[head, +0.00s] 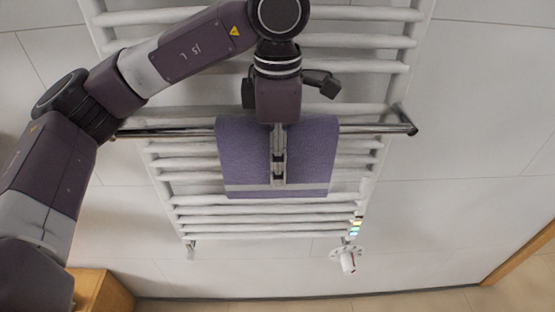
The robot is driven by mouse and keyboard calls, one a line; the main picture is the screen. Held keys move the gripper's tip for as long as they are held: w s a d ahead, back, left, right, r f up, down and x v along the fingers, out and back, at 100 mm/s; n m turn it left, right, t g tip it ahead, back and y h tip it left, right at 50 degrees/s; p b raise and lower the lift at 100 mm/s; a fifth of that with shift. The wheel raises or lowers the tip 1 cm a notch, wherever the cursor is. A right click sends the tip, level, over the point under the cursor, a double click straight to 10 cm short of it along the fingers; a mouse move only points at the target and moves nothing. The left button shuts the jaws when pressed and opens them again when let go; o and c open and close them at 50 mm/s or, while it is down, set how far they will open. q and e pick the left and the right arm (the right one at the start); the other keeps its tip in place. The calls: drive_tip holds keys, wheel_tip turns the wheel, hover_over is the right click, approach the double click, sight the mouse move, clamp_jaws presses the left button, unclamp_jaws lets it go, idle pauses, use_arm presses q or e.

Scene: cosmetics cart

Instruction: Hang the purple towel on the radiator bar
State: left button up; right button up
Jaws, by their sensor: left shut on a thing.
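The purple towel (312,152) hangs over the chrome radiator bar (375,129), with a pale stripe near its lower edge. It hangs down in front of the white radiator (180,162), near the middle of the bar. My left gripper (279,180) reaches down from above, in front of the towel, and is shut on it at its middle. The gripper hides a narrow vertical strip of the towel. My right gripper is not in view.
A white radiator valve (346,258) sticks out below the radiator at the right. A wooden piece of furniture (100,290) stands at the lower left. The bar is bare on both sides of the towel.

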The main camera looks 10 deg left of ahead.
use_arm(q)
drive_tip(key=o, duration=1.3)
drive_tip(key=shift+o, duration=0.2)
